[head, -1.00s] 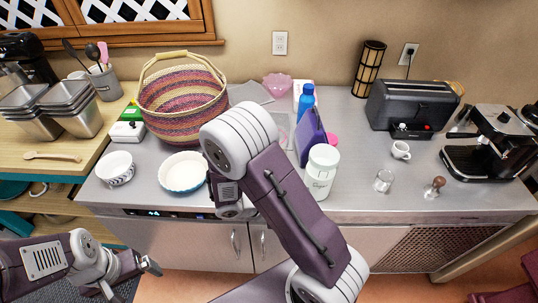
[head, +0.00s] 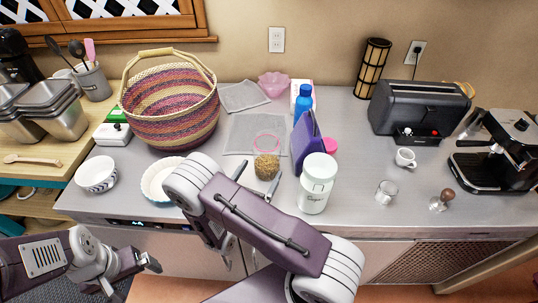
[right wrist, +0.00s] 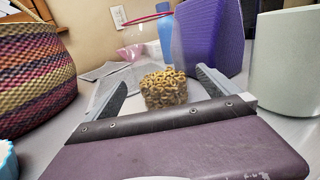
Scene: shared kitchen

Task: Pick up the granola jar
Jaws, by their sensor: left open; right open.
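The granola jar (head: 267,168) is a clear jar with a pink ring at its top and brown granola in its lower part. It stands on the grey counter, left of the white sugar canister. My right gripper (head: 257,176) is open, its fingers pointing at the jar from the front. In the right wrist view the granola (right wrist: 164,90) shows between the two open fingers (right wrist: 160,82); I cannot tell whether they touch the jar. My left gripper (head: 149,263) is open and empty, low at the left, in front of the cabinets.
The sugar canister (head: 317,184) and a purple box (head: 304,145) stand close right of the jar. A blue bottle (head: 304,101) is behind. A woven basket (head: 170,103) and a white dish (head: 157,184) are to the left. Grey cloths (head: 252,133) lie behind the jar.

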